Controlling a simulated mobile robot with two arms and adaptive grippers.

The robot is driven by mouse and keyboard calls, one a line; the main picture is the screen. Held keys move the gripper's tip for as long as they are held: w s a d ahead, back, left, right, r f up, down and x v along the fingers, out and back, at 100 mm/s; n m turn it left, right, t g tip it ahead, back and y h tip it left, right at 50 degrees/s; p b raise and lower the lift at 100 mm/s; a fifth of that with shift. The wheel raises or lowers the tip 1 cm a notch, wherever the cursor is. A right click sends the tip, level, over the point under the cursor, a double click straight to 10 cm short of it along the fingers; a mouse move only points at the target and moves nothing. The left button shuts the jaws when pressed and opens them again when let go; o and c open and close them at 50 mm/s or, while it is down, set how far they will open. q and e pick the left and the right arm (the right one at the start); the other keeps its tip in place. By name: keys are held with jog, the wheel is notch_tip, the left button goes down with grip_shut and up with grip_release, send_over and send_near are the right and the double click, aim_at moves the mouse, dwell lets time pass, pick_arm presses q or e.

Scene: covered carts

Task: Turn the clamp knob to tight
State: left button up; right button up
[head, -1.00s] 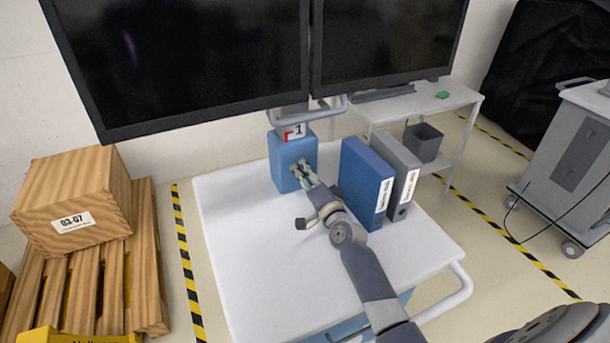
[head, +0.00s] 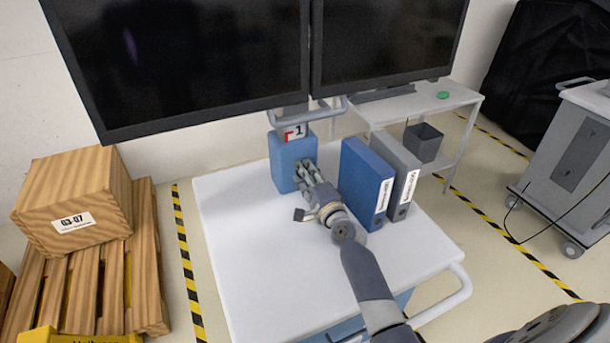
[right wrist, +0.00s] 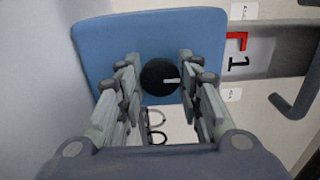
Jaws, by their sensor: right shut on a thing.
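The clamp knob (right wrist: 158,77) is round and black with a white pointer line, which points right in the right wrist view. It sits on the front of a blue box (head: 283,150), also in the right wrist view (right wrist: 95,45). My right gripper (head: 309,172) reaches the box front from the near side in the head view and hides the knob there. My left gripper is not in view.
A blue binder (head: 364,185) and a grey binder (head: 403,172) stand close right of my right gripper on the white cart top (head: 250,265). Large dark screens (head: 190,60) hang above. The cart's left front is clear.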

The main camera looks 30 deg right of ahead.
jog(key=o, duration=1.1)
jog(key=shift+c, duration=0.2)
jog(key=s, duration=1.2)
jog(key=shift+a, duration=0.3)
